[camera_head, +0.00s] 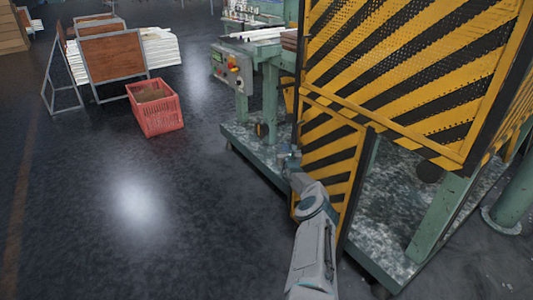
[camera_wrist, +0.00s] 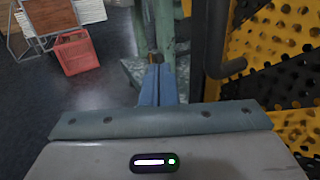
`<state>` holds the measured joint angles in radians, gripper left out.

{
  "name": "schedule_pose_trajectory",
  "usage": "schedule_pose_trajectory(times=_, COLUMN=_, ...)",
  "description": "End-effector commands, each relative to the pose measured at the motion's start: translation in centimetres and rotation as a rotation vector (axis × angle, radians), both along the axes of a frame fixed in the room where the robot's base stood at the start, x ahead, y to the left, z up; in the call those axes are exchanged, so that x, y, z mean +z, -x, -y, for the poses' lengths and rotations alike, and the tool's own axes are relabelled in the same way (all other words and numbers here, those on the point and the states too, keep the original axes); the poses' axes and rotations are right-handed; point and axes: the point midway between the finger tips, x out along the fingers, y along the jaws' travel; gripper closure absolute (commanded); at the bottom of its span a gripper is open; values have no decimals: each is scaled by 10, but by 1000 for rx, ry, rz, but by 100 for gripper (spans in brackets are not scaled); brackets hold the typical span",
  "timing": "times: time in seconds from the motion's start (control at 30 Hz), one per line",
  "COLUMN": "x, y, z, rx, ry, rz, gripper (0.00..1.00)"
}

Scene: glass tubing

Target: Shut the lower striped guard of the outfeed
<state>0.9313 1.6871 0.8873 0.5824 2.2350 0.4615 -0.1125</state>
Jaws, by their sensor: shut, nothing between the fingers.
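The lower striped guard (camera_head: 330,155) is a yellow and black perforated panel under the larger upper striped guard (camera_head: 410,70). It stands ajar, with a gap on its right showing the speckled green base inside. My gripper (camera_head: 287,152) is shut and empty at the guard's left edge, and my arm hides part of the panel's lower left. In the wrist view, my closed fingers (camera_wrist: 157,70) point ahead. The striped panel (camera_wrist: 275,60) is to their right, with its dark edge and a dark bent handle (camera_wrist: 234,69) close beside them. The fingers appear apart from the handle.
A green machine frame (camera_head: 270,90) with a control box (camera_head: 232,68) stands behind my gripper. A green post (camera_head: 515,205) stands at the right. A red crate (camera_head: 156,108) and a brown-panelled rack (camera_head: 110,57) are at the back left. The dark floor at left is clear.

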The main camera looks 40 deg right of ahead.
Motion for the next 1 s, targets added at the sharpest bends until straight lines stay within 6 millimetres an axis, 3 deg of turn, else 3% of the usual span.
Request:
schedule_pose_trajectory(times=0.47, x=6, y=4, z=-27, rx=-7, ry=-1, rz=-2, gripper=100)
schedule_pose_trajectory(times=1.0, x=1, y=2, z=-115, rx=-5, ry=-3, rz=-1, gripper=100)
